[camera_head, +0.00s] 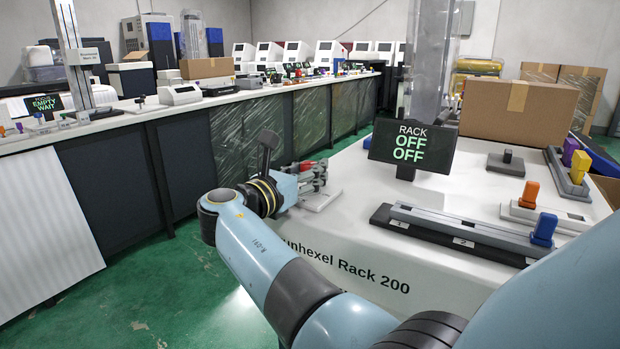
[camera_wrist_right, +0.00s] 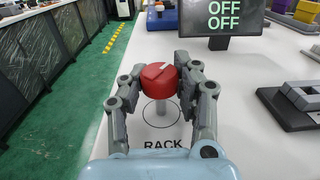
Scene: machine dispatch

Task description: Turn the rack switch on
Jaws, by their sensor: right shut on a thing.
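The rack switch is a round red knob (camera_wrist_right: 158,80) with a pale mark on top, above a printed ring and the word RACK in the right wrist view. My right gripper (camera_wrist_right: 160,88) has its grey fingers shut on the knob from both sides. In the head view the right gripper (camera_head: 312,178) is at the left edge of the white rack top, with red showing between its fingers. The rack display (camera_head: 408,145) reads RACK OFF OFF, and it also shows in the right wrist view (camera_wrist_right: 221,18). My left gripper is not in view.
A dark rail with a grey bar (camera_head: 460,232) lies on the rack top (camera_head: 345,225), with a blue block (camera_head: 543,229) at its right end. A cardboard box (camera_head: 518,112) stands behind. A long bench (camera_head: 230,98) runs across the green aisle.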

